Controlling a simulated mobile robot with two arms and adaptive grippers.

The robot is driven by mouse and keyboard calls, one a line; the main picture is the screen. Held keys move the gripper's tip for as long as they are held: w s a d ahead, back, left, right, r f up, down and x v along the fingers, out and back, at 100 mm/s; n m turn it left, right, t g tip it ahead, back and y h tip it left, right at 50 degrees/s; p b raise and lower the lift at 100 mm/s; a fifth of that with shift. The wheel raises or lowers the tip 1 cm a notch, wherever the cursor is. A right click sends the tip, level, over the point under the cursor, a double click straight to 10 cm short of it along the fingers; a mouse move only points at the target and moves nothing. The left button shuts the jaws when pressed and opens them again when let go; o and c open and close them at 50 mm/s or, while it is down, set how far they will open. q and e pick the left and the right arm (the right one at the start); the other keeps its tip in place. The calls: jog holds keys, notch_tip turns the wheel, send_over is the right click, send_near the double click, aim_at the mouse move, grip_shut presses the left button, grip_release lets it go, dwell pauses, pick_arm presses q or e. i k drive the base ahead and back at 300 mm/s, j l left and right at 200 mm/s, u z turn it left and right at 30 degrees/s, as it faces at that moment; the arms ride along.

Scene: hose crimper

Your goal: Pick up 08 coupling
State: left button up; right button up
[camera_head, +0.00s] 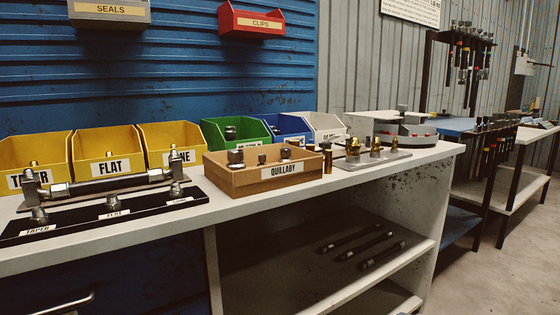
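No label reading 08 is legible, so I cannot tell which fitting is the 08 coupling. Dark metal fittings (236,157) stand in the open tan box (225,176) marked QUILLABY on the workbench. Brass fittings (376,147) stand on a grey plate (395,156) to its right. A small brass piece (328,160) stands at the box's right end. Silver fittings (112,204) sit in a black tray (150,212) at the left, labelled TAPER and FLAT, with a third label too small to read. Neither of my grippers is in view.
Yellow bins (108,166), a green bin (215,138), a blue bin (305,135) and a white bin (326,122) line the bench's back. A grey-white machine (390,125) stands at the right end. Dark hoses (350,238) lie on the shelf below. The bench's front strip (240,213) is clear.

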aim_at(285, 152)
jog(key=i+l+u, duration=0.2)
jog(key=l, duration=0.15)
jog(key=i+l+u, duration=0.2)
jog(key=l, duration=0.15)
jog(key=l+u, duration=0.2)
jog(key=l, duration=0.15)
jog(key=i+l, duration=0.05)
